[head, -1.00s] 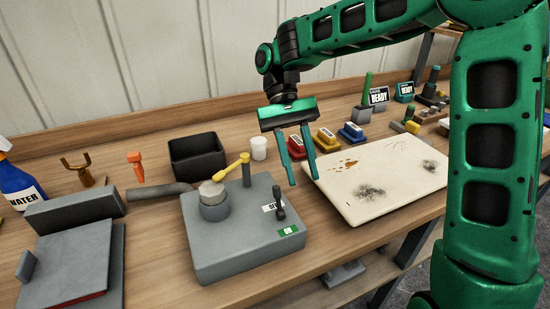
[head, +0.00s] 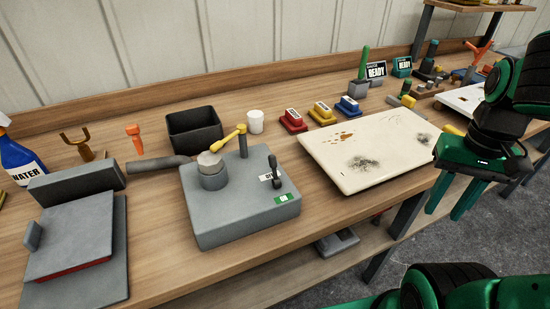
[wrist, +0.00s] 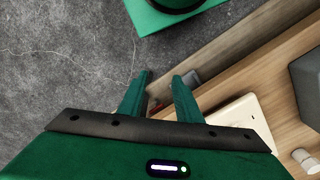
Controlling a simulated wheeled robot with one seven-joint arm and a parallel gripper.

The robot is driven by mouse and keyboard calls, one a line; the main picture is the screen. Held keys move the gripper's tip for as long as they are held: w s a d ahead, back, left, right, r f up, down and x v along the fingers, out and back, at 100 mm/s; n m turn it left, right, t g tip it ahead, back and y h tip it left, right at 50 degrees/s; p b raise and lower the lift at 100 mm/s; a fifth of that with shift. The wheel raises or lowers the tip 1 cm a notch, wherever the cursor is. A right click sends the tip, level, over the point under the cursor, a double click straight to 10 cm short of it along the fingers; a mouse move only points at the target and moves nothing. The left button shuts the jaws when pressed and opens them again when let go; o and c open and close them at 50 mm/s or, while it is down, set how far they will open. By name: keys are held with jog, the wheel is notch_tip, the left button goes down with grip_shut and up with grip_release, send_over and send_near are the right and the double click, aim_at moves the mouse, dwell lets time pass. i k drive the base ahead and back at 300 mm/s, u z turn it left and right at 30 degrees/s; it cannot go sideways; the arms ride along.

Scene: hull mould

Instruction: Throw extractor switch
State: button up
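The extractor box (head: 235,225) is a grey block on the bench, left of centre in the head view. A small black lever switch (head: 274,172) stands on its right side, roughly upright, between a white label (head: 266,177) and a green label (head: 282,197). The lettering is too small to read surely. My gripper (head: 450,205) is open and empty, with fingers pointing down past the bench's front edge, well right of the switch. Its two fingers (wrist: 160,85) stand apart in the wrist view, with nothing between them.
A yellow arm (head: 229,139) and a round grey post (head: 211,168) rise from the box. A cream board (head: 325,165) lies between the box and my gripper. A black bin (head: 194,131) and white cup (head: 255,122) stand behind. Floor (head: 400,265) is open in front.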

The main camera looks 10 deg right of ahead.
aim_at(276, 183)
jog(key=u, duration=0.05)
jog(key=k, duration=1)
jog(key=z, duration=0.7)
jog(key=i, duration=1.4)
jog(key=u, duration=0.65)
